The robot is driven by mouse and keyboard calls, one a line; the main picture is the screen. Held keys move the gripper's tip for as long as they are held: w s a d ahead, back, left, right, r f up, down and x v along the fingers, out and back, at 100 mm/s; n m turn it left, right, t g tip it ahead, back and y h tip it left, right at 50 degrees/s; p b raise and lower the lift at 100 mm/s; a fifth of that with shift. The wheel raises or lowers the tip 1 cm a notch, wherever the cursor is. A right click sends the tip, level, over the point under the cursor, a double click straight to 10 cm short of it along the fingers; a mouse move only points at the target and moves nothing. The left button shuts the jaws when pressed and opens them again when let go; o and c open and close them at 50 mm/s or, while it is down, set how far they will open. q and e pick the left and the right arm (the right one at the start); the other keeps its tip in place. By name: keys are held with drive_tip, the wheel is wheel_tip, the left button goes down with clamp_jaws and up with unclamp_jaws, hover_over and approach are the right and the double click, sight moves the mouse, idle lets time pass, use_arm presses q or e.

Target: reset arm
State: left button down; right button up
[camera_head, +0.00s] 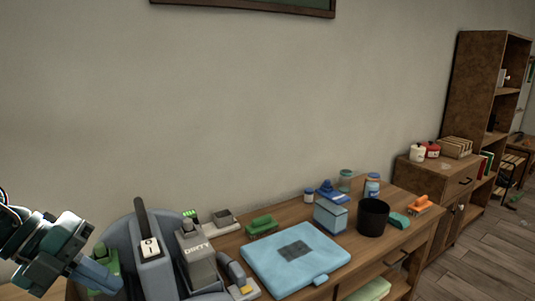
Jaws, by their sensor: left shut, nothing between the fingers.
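My left gripper (105,279) is at the lower left, with its dark wrist coming in from the left edge. Its blue-grey fingers are shut and empty, pointing down to the right. They show in front of a green object (99,252) that is partly hidden. The fingers lie just left of a grey upright item with a dark handle (145,228); I cannot tell whether they touch it. My right gripper is not in view.
A wooden desk (289,214) bears a light blue flat case (277,270), a blue box (330,215), a black cup (373,217), jars and small items. A wooden cabinet (432,178) and tall shelf (475,85) stand at right. The air above the desk is clear.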

use_arm(q)
drive_tip(key=a+f+n+t+y+p, duration=0.1)
drive_tip(key=a+f+n+t, duration=0.1)
drive_tip(key=f+n+t, duration=0.55)
drive_tip(key=a+f+n+t+y, duration=0.1)
drive_tip(key=a+f+n+t, duration=0.3)
drive_tip(key=f+n, duration=0.65)
drive_tip(key=s+d+f+n+g+y, duration=0.1)
drive_tip(key=s+d+f+n, duration=0.4)
drive_tip(key=d, duration=0.3)
drive_tip(key=s+d+f+n+g+y+p, duration=0.1)
drive_tip(key=s+d+f+n+y, duration=0.1)
drive_tip(key=s+d+f+n, duration=0.2)
drive_tip(key=d+f+n, duration=0.1)
drive_tip(key=d+f, duration=0.2)
drive_tip(key=d, duration=0.1)
drive_tip(key=shift+s+d+f+n+g, duration=0.3)
drive_tip(key=shift+s+n+g, duration=0.05)
drive_tip(key=shift+n, duration=0.05)
